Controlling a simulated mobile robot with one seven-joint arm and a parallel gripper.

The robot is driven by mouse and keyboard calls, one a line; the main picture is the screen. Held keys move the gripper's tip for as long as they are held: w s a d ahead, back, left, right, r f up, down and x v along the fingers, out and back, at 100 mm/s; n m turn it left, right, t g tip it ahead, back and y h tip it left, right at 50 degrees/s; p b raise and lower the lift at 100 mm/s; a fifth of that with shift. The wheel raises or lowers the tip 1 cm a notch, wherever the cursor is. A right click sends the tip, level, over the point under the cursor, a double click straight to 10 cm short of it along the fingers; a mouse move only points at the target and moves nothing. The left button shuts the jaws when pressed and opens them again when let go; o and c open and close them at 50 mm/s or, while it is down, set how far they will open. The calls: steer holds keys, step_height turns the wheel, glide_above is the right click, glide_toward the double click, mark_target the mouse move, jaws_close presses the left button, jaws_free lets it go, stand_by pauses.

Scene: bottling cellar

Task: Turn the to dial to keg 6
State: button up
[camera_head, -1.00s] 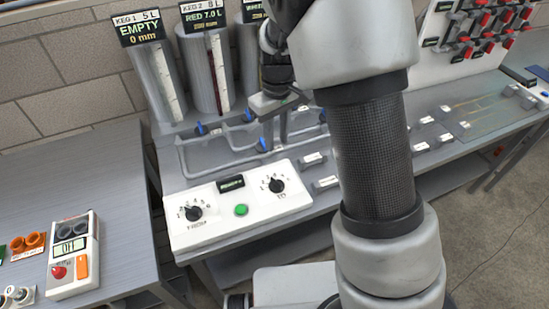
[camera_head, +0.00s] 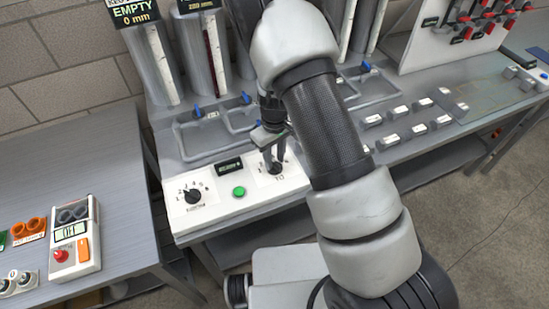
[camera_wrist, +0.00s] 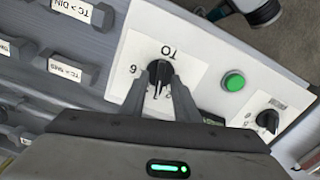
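The TO dial (camera_wrist: 159,74), a black knob on a white plate, shows in the wrist view between the two fingers of my gripper (camera_wrist: 160,80). In the head view my gripper (camera_head: 273,160) reaches down over the TO dial (camera_head: 275,168) and partly hides it. The fingertips are on either side of the knob; I cannot tell whether they press on it. In the wrist view the 6 lies left of the knob. A pale pointer line shows on the knob's lower side, towards the partly hidden middle numbers, not towards the 6.
A green button (camera_head: 239,192) and the FROM dial (camera_head: 193,195) are on the same panel to the left. A small dark display (camera_head: 228,167) is above the button. Labelled grey switches (camera_head: 397,112) stand to the right.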

steer(key=shift+f, duration=0.2)
jaws_close()
